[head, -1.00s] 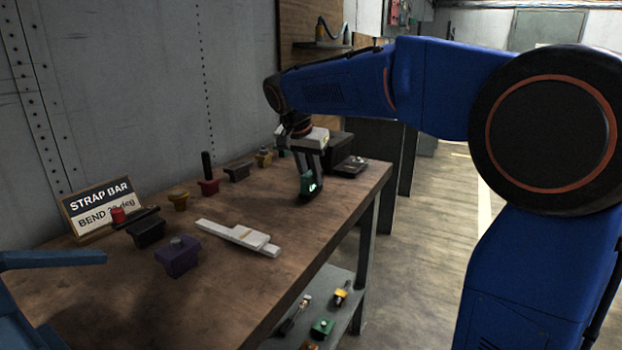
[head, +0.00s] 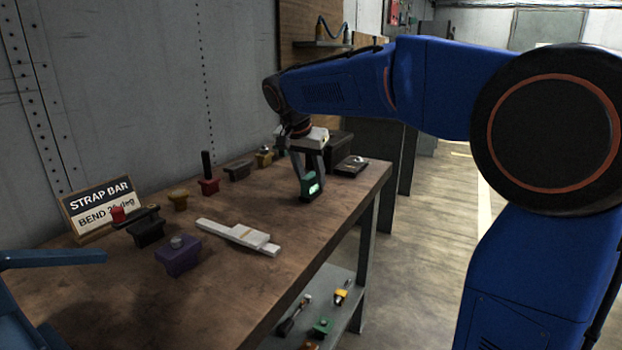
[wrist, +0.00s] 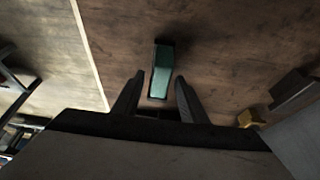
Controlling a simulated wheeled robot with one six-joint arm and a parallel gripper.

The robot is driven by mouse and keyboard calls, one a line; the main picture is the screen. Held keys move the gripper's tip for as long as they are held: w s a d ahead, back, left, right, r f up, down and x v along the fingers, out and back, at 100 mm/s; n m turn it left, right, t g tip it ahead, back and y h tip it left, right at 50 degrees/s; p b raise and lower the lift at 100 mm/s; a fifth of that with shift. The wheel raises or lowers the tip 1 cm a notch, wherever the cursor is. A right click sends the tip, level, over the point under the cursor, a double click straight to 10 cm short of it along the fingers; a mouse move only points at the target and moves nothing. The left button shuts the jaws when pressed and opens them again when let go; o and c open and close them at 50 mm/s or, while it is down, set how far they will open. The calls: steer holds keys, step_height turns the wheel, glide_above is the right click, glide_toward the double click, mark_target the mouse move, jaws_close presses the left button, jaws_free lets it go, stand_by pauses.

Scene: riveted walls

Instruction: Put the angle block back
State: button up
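A small green block (head: 311,187) with a bright lit face is at the bench's right part, under my gripper; it is likely the angle block, though no label confirms it. In the wrist view the green block (wrist: 162,72) lies between and just beyond my fingertips, with a gap on each side. My gripper (head: 309,180) points down, and its fingers are apart in the wrist view (wrist: 159,80). The block seems to rest on the wooden bench, but its underside is hard to see.
The bench (head: 225,280) also holds a white strap bar (head: 240,236), a purple block (head: 178,255), a black block (head: 147,230) and a sign (head: 101,207). Several small fixtures line the wall side. A dark box (head: 340,146) and dark plate (head: 351,167) stand beyond my gripper. Bare wood lies nearer.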

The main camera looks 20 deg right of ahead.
steer(key=v, duration=1.1)
steer(key=s+d+f+n+y, duration=0.1)
steer(key=s+d+f+n, duration=0.2)
steer(key=s+f, duration=0.5)
steer(key=s+d+f+n+t+y, duration=0.1)
steer(key=s+d+f+n, duration=0.2)
steer(key=s+f, duration=0.6)
steer(key=s+d+f+n+y, duration=0.1)
steer(key=s+d+f+n, duration=0.2)
steer(key=s+f, duration=0.6)
steer(key=s+d, duration=0.1)
steer(key=s, duration=0.6)
steer(key=shift+t, duration=0.3)
steer(key=shift+d, duration=0.1)
